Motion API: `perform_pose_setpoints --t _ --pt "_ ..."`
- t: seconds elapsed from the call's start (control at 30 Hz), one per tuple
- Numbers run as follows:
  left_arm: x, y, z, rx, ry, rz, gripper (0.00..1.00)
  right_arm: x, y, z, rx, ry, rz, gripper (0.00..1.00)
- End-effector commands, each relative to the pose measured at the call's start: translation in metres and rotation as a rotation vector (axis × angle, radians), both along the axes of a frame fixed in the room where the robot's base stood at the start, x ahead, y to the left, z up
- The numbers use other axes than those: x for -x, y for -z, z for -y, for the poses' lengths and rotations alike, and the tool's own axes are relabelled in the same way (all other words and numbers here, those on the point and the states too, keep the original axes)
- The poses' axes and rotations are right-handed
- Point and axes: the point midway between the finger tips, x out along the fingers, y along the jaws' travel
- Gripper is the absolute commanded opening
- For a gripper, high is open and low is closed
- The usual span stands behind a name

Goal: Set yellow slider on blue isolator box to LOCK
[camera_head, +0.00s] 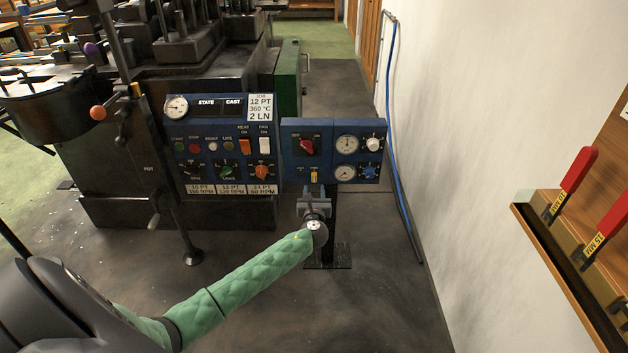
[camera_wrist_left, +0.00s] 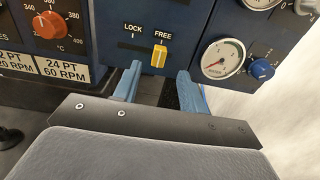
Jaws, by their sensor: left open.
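The blue isolator box (camera_head: 320,130) stands on a dark post, with a red rotary switch (camera_head: 307,146) at its upper left. The yellow slider (camera_head: 314,175) is low on its front. In the left wrist view the yellow slider (camera_wrist_left: 159,57) sits at the right end of its dark slot, under the FREE label; LOCK is printed to its left. My left gripper (camera_head: 312,200) is just below the box. In the wrist view its two blue fingers (camera_wrist_left: 157,82) are open and apart, below the slider and on either side of it, not gripping it. My right gripper is not in view.
A dial control panel (camera_head: 220,140) with knobs and switches adjoins the box on the left. Gauges (camera_head: 347,144) and a blue knob (camera_head: 370,172) are on the right of the box. A blue hose (camera_head: 390,130) runs along the wall. Red-handled levers (camera_head: 574,181) are at the far right.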

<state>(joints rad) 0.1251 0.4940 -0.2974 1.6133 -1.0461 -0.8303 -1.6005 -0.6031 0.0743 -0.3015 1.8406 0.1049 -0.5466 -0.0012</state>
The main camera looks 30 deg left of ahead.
Motion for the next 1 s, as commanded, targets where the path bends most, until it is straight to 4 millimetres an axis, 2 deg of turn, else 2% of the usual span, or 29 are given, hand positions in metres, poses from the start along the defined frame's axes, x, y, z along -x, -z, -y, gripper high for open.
perform_pose_setpoints --t 0.3,0.5,0.9,0.93,1.0 --pt "-0.038 -0.001 -0.023 0.002 -0.003 0.002 0.42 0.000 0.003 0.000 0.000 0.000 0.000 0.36" --pt "-0.056 -0.001 -0.034 0.002 -0.002 0.002 0.42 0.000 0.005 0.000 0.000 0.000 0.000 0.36" --pt "-0.062 0.000 -0.038 0.003 -0.002 0.002 0.42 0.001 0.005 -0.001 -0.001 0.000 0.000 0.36" --pt "-0.062 0.000 -0.038 0.004 -0.002 0.003 0.40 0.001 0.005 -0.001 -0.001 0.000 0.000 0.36" --pt "-0.062 0.000 -0.038 0.004 -0.001 0.003 0.26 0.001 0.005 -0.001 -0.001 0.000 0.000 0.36"
